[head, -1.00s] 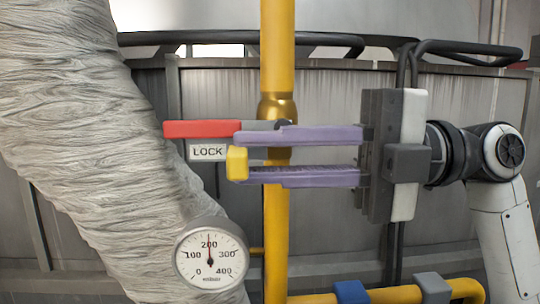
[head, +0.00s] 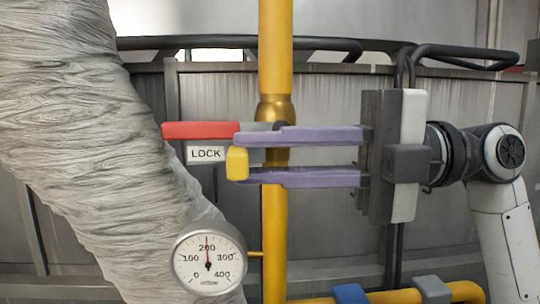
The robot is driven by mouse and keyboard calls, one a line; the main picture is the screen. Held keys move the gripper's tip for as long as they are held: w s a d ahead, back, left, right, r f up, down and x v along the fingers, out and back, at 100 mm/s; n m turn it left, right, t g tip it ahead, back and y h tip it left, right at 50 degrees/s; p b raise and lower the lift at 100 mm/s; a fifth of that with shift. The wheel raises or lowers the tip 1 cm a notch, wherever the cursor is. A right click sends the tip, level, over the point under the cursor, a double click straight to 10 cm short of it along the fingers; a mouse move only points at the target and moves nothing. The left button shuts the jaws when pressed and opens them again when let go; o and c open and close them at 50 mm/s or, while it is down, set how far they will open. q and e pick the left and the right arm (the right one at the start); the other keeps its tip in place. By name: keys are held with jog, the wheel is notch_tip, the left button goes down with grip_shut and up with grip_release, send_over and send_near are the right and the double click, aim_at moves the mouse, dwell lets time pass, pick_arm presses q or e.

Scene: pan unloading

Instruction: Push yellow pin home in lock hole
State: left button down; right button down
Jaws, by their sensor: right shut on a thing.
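The yellow pin (head: 237,163) shows as a small yellow block just under the red handle, beside the white LOCK label. My right gripper (head: 240,156) comes in from the right. Its two purple fingers lie one above the other, with a gap between them, and are shut on the yellow pin at their tips. The upper finger overlaps the right end of the red lever handle (head: 198,130). The LOCK label (head: 206,154) is just left of the pin. I cannot see the lock hole or how deep the pin sits. My left gripper is not in view.
A vertical yellow pipe (head: 274,220) stands behind my fingers, with a brass fitting (head: 275,108). A wrapped grey duct (head: 80,140) fills the left. A round gauge (head: 208,258) hangs low, and a lower yellow pipe (head: 385,297) carries blue and grey clamps.

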jog(key=shift+w, duration=1.35)
dwell(0.6)
jog(key=c, duration=1.5)
grip_release()
jog(key=shift+c, duration=0.2)
jog(key=shift+d, duration=0.35)
pick_arm(q)
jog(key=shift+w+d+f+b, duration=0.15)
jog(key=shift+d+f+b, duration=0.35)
jog(key=shift+b, duration=0.65)
pick_arm(e)
jog(key=d, duration=0.9)
jog(key=shift+d, duration=0.3)
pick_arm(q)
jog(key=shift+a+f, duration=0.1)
pick_arm(e)
jog(key=shift+s, duration=0.1)
